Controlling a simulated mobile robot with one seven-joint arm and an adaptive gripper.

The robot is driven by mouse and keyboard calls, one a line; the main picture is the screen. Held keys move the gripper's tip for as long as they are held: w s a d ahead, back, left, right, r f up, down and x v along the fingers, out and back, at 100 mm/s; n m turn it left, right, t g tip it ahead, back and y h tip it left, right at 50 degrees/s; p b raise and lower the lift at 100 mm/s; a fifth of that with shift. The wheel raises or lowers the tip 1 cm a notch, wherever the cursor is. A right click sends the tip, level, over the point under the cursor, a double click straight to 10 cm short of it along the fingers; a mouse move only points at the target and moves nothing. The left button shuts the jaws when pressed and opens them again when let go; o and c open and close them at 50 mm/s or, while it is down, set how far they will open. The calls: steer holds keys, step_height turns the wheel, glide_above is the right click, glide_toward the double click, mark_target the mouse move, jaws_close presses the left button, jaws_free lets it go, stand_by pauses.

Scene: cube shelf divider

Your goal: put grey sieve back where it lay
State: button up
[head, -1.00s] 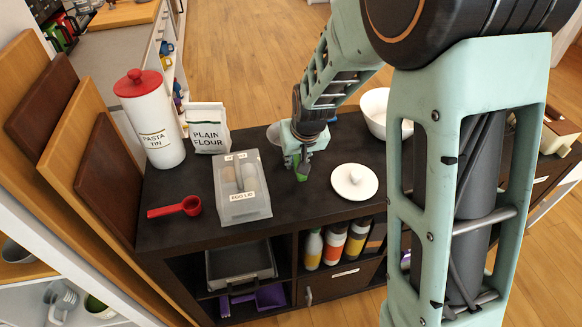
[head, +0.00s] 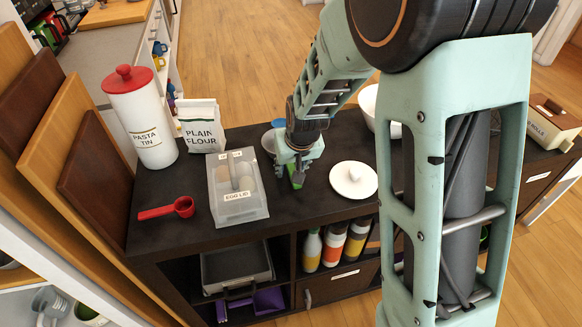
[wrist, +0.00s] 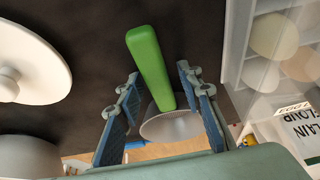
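The grey sieve has a green handle (head: 297,180) and a grey mesh bowl (head: 268,140), partly hidden behind my gripper in the head view. In the wrist view the green handle (wrist: 150,62) runs between my fingers, and the grey mesh bowl (wrist: 172,126) shows beyond it. My gripper (head: 296,172) is over the dark worktop, between the egg box and the white lid. In the wrist view my gripper (wrist: 160,92) is open, with a finger on each side of the handle and a visible gap on both sides.
A clear egg box (head: 238,190) stands left of my gripper, and a white knobbed lid (head: 353,181) lies to the right. A white bowl (head: 368,104), flour bag (head: 201,128), pasta tin (head: 143,120) and red scoop (head: 168,209) also stand on the worktop (head: 290,209).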

steer(key=shift+r, duration=0.15)
steer(key=shift+r, duration=0.25)
steer(key=p+v, duration=0.2)
steer(key=v, duration=0.9)
steer(key=shift+s+r, duration=0.2)
steer(key=shift+r, duration=0.05)
steer(key=shift+w, duration=0.1)
